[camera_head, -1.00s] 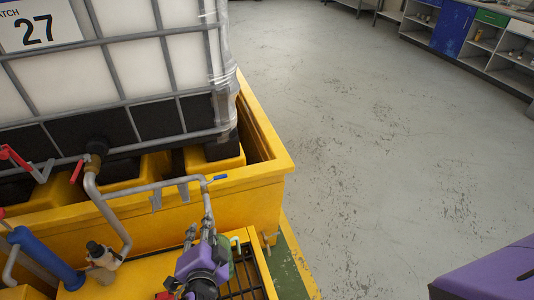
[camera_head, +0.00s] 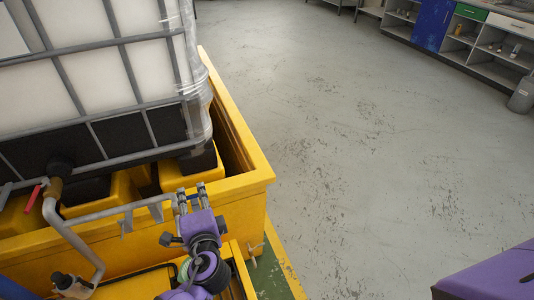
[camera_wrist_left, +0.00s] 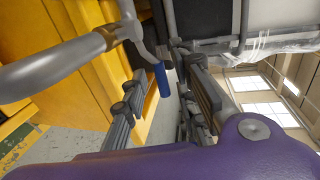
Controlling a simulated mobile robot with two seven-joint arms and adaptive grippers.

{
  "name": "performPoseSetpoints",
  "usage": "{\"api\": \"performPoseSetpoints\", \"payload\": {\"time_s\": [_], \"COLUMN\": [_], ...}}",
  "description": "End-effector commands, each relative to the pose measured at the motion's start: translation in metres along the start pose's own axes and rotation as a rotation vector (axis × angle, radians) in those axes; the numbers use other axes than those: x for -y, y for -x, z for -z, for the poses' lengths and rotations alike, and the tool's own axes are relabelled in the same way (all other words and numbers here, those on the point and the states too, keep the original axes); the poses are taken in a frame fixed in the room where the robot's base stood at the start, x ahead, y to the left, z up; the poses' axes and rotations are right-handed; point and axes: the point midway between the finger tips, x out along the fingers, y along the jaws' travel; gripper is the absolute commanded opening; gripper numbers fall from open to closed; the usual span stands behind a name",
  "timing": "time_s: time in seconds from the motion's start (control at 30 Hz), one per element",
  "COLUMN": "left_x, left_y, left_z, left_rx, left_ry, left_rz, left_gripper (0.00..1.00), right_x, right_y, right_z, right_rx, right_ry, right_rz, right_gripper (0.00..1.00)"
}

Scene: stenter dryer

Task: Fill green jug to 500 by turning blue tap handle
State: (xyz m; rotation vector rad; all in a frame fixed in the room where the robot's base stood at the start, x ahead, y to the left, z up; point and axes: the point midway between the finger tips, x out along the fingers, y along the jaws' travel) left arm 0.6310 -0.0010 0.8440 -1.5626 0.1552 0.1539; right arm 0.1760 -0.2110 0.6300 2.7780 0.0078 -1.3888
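The blue tap handle (camera_wrist_left: 163,78) shows in the left wrist view at the end of a grey pipe, hanging down between the fingers of my left gripper. My right gripper is not in view.
A caged white tank (camera_head: 95,75) stands in a yellow bund (camera_head: 248,180). A grey pipe (camera_head: 95,215) with a red-handled valve (camera_head: 33,198) runs along its front. Open floor lies to the right.

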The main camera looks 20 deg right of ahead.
Motion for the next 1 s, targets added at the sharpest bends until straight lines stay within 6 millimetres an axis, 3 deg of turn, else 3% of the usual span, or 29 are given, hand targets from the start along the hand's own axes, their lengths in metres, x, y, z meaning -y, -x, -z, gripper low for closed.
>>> {"api": "performPoseSetpoints", "payload": {"time_s": [0.37, 0.6, 1.0], "left_x": [-0.0003, -0.0004, -0.0024], "left_y": [-0.0098, -0.0095, -0.009], "left_z": [-0.0005, -0.0005, -0.0031], "left_rx": [0.001, 0.001, 0.001], "left_ry": [0.002, 0.002, 0.001], "left_rz": [-0.001, -0.001, -0.005], "left_gripper": [0.27, 0.0, 0.0], "right_x": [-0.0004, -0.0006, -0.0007], "right_y": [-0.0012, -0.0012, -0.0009], "right_z": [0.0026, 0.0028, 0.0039], "right_rx": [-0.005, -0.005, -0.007], "right_ry": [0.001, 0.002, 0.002], "right_rz": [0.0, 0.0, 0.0], "right_gripper": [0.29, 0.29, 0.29]}}
